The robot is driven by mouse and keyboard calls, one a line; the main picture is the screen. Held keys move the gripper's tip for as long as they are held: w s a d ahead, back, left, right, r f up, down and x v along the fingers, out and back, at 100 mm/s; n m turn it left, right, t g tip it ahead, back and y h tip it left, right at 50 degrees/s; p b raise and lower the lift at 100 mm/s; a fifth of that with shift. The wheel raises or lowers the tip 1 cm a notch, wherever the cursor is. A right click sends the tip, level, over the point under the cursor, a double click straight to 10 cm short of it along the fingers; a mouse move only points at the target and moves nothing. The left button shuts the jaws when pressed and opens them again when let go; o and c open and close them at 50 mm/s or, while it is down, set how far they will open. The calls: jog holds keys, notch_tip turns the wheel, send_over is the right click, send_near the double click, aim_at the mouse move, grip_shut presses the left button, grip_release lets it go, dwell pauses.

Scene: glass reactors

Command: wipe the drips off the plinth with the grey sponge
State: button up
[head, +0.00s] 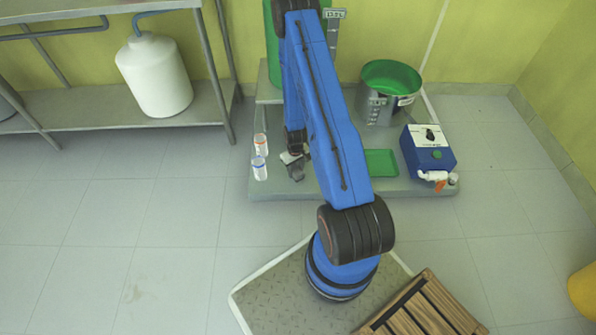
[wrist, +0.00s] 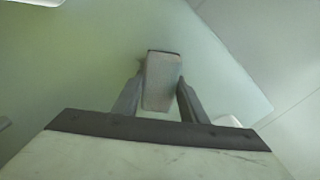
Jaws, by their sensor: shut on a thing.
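My gripper (wrist: 160,92) is shut on the grey sponge (wrist: 162,78), which stands out between the two dark fingers in the wrist view. Below it is the pale green-grey plinth (wrist: 75,75); I cannot tell whether the sponge touches it. A small dark smudge shows beside the sponge's left edge, partly hidden by it; I cannot tell if it is a drip. In the head view my gripper (head: 295,172) is low over the front left of the plinth (head: 272,190). The sponge cannot be made out clearly there, and my blue arm hides the plinth's middle.
Two small labelled containers (head: 259,168) stand left of my gripper on the plinth. A green tray (head: 381,165), a blue box (head: 428,155) and a green-lined vessel (head: 391,78) are to the right. A white carboy (head: 153,75) stands on a shelf. A slatted wooden thing (head: 425,308) lies in front.

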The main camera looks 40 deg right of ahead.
jog(key=shift+w+a+f, duration=0.1)
jog(key=shift+w+a, duration=0.45)
jog(key=shift+a, duration=0.25)
jog(key=shift+w+a+f, duration=0.1)
jog(key=shift+w+a, duration=0.4)
jog(key=shift+a, duration=0.25)
jog(key=shift+w+d+r, duration=0.1)
jog(key=shift+w, duration=0.05)
jog(key=shift+s+d, duration=1.1)
jog(key=shift+d, duration=0.55)
jog(key=shift+s+d, duration=1.15)
jog(key=shift+d, duration=0.55)
jog(key=shift+s+d, duration=1.1)
jog(key=shift+d, duration=0.55)
jog(key=shift+w+a, duration=1.15)
jog(key=shift+a, duration=0.5)
jog(key=shift+w+a, duration=1.15)
jog(key=shift+a, duration=0.55)
jog(key=shift+w+a, duration=1.15)
jog(key=shift+a, duration=0.5)
jog(key=shift+r, duration=3.05)
